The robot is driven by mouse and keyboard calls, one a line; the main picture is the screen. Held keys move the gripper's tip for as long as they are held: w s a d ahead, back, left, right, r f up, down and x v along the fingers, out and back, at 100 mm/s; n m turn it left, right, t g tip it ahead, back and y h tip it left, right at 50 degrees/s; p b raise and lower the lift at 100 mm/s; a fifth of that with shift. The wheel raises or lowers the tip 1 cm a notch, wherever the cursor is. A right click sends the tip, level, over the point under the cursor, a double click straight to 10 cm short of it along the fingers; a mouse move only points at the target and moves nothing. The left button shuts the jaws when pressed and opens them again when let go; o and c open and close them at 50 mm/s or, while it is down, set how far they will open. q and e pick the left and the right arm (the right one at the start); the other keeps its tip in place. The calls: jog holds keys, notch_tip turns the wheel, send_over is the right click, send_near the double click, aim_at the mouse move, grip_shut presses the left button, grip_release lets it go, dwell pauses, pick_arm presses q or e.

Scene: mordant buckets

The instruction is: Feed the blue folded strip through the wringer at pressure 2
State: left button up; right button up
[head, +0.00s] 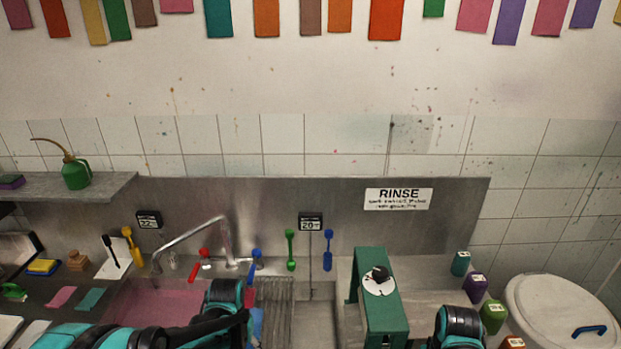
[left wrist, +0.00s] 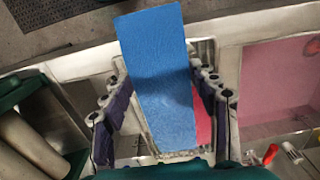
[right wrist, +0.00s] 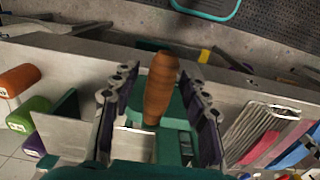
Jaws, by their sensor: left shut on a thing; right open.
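The blue folded strip (left wrist: 157,75) lies between the fingers of my left gripper (left wrist: 160,100), which is shut on it. In the head view only a sliver of the strip (head: 257,324) shows beside my left arm. The green wringer (head: 382,318) stands right of the strip, with a dark-knobbed white dial (head: 379,281) on top; its setting is too small to read. Its pale rollers (left wrist: 32,145) show at the left of the left wrist view, apart from the strip. My right gripper (right wrist: 158,95) is open, with its fingers either side of a brown wooden handle (right wrist: 161,88).
A basin of pink liquid (head: 160,303) lies left, below the tap (head: 190,240). A ribbed drainer (head: 278,305) lies between basin and wringer. Several coloured bottles (head: 475,287) and a white lidded bucket (head: 560,310) stand right. A RINSE sign (head: 398,199) is on the steel splashback.

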jog(key=c, duration=0.9)
pick_arm(q)
jog(key=w+d+r+m, duration=0.4)
jog(key=w+d+m, duration=0.9)
jog(key=m, duration=0.5)
jog(key=shift+w, duration=1)
